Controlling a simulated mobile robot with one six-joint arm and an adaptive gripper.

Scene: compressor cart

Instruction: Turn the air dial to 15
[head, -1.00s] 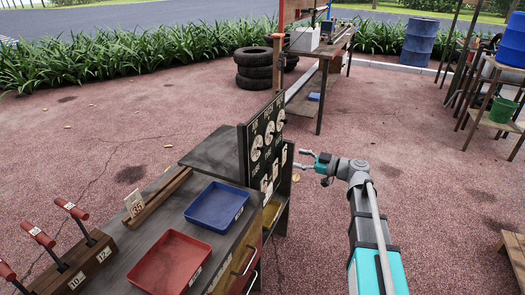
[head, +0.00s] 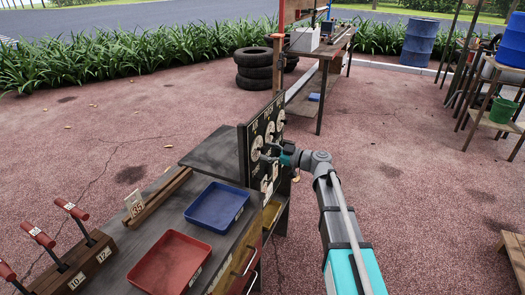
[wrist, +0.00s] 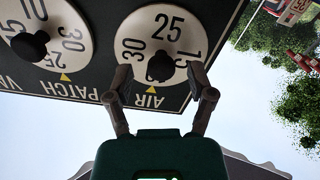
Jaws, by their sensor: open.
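The air dial (wrist: 160,30) is a white disc with a dark knob (wrist: 160,68) on a dark upright panel. In the wrist view it shows 25 at the top, 30 at the left and a partly hidden 15 at the right. A yellow pointer (wrist: 151,89) sits below, by the label AIR. I cannot read which number is at the pointer. My gripper (wrist: 159,78) is open, its fingers on either side of the knob; contact is unclear. In the head view my gripper (head: 273,151) is at the air dial (head: 257,147), partly covering it.
A second dial, labelled PATCH (wrist: 40,30), is close to the left in the wrist view. A cart holds a blue tray (head: 217,206), a red tray (head: 169,263) and red-handled levers (head: 75,210).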

